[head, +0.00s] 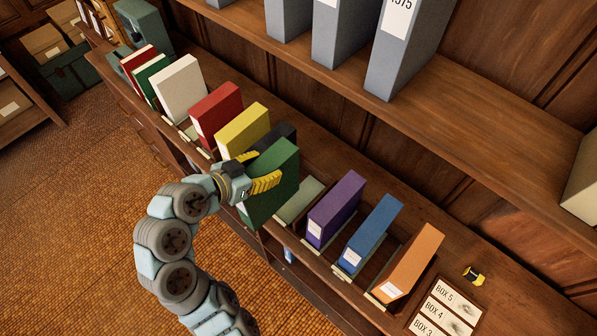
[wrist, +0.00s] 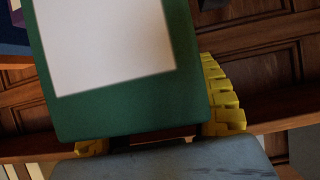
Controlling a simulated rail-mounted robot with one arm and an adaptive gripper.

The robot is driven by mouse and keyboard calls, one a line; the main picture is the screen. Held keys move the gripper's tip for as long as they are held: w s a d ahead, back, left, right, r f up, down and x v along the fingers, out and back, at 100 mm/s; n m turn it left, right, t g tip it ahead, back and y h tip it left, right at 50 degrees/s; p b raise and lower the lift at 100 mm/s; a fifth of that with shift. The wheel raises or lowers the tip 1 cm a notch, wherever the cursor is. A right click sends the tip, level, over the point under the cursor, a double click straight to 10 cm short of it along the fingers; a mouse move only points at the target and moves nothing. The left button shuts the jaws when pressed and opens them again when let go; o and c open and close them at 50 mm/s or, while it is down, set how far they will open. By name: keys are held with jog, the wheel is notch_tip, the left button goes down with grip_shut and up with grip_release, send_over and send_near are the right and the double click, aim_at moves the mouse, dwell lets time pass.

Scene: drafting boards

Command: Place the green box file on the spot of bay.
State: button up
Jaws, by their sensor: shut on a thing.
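The green box file (head: 277,176) is held in my gripper (head: 257,171), whose yellow fingers are shut on it. It is upright and slightly tilted in the head view, at the shelf's front edge between the black file and a pale green pad (head: 301,200). I cannot tell whether its bottom touches anything. The pad lies bare in a bay between the held file and the purple file. In the wrist view the green box file (wrist: 190,70) fills the middle, its large white label facing the camera, with yellow finger (wrist: 222,100) parts showing at both sides.
On the same shelf, a yellow file (head: 243,129) and a black file (head: 275,137) stand left of the held one. Purple (head: 336,209), blue (head: 371,234) and orange (head: 409,262) files stand right. An upper shelf (head: 450,95) with grey files overhangs behind. A box-number board (head: 445,310) lies front right.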

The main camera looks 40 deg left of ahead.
aim_at(287, 158)
jog(key=x, duration=0.2)
jog(key=p+x, duration=0.1)
jog(key=x, duration=0.2)
jog(key=p+x, duration=0.1)
jog(key=x, duration=0.1)
jog(key=shift+w+d+r, duration=0.2)
jog(key=shift+w+d, duration=0.1)
jog(key=w+f+p, duration=0.3)
jog(key=w+f, duration=0.1)
jog(key=f, duration=0.4)
jog(key=shift+w+f, duration=0.2)
jog(key=shift+f, duration=0.3)
jog(key=o, duration=1.2)
jog(key=b+v, duration=0.3)
jog(key=v, duration=0.9)
